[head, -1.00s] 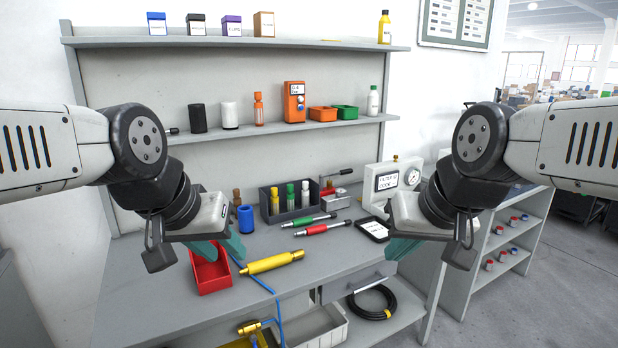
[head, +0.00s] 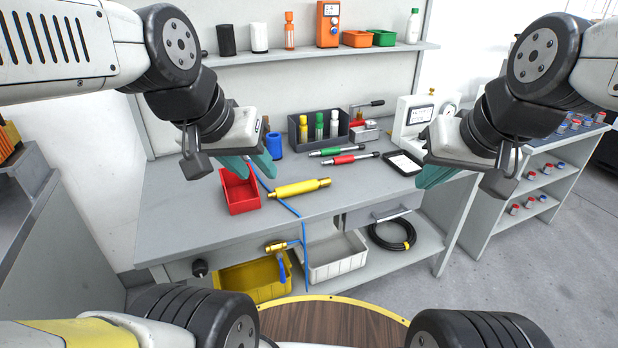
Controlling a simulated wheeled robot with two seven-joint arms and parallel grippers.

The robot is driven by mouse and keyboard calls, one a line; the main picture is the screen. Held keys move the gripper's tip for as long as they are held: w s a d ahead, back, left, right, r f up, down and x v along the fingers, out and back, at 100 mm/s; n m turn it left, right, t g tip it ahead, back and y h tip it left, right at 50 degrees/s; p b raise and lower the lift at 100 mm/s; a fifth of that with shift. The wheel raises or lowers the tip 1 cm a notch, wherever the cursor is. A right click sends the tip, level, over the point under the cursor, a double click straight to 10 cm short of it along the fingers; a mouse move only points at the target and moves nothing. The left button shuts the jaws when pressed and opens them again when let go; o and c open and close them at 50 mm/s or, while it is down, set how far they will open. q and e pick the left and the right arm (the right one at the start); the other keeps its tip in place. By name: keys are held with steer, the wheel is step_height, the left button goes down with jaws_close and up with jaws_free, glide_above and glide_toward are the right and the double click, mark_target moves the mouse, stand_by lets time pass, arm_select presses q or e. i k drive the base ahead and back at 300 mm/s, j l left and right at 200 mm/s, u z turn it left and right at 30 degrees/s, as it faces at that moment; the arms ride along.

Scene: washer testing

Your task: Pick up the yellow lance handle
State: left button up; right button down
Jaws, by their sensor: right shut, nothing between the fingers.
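The yellow lance handle (head: 300,188) is a yellow cylinder with a narrower end at the right. It lies on the grey workbench (head: 340,205), just right of the red tray, and the blue hose passes by its left end. My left gripper (head: 258,175), with teal fingers, is up and left of the handle in the head view. Its fingers are apart and empty. My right gripper (head: 430,185) is to the right of the handle, over the right part of the bench. It is shut and holds nothing.
A red tray (head: 240,192) is left of the handle. A blue hose (head: 289,208) hangs over the front edge.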

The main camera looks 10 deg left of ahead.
mark_target(297, 188)
steer(key=i+l+u, duration=0.95)
steer(key=l, duration=0.35)
